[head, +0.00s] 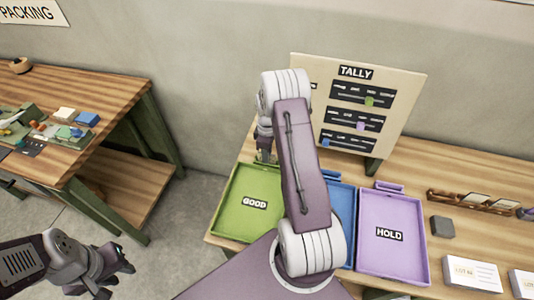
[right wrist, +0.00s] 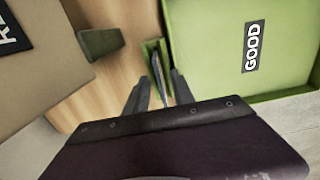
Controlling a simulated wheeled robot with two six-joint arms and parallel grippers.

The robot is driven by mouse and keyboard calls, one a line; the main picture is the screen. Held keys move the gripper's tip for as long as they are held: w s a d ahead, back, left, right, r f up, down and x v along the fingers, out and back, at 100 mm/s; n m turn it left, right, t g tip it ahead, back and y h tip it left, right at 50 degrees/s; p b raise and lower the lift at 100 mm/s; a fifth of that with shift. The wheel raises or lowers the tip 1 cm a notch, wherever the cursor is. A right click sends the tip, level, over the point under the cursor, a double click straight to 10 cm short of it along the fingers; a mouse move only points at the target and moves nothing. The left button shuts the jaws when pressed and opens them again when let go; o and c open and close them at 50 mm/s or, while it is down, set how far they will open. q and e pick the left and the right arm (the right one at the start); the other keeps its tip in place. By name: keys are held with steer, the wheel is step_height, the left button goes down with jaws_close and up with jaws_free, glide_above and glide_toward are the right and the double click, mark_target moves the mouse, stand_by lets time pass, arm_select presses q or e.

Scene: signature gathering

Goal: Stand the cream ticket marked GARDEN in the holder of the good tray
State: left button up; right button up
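The green good tray (head: 235,222) lies at the left end of the bench; its GOOD label also shows in the right wrist view (right wrist: 253,48). Its green holder (right wrist: 150,48) is at the tray's back edge. A thin card (right wrist: 157,72), seen nearly edge-on, stands at the holder; its colour and marking cannot be read, so I cannot confirm it is the GARDEN ticket. My right gripper (right wrist: 160,80) is open, one finger on each side of the card with gaps. In the head view it (head: 265,152) is partly hidden by my arm. My left gripper (head: 112,278) is away from the bench, its fingers unclear.
The tally board (head: 400,75) stands behind the trays. A blue tray (head: 342,215), partly hidden by my arm, and a purple HOLD tray (head: 415,235) lie to the right. Beyond are a wooden rack (head: 470,203), a grey block (head: 441,227) and white cards (head: 470,272). Another table (head: 100,95) stands left.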

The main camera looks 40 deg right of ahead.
step_height(320, 180, up, 9)
steer(key=shift+r+b, duration=0.1)
steer(key=shift+b, duration=0.3)
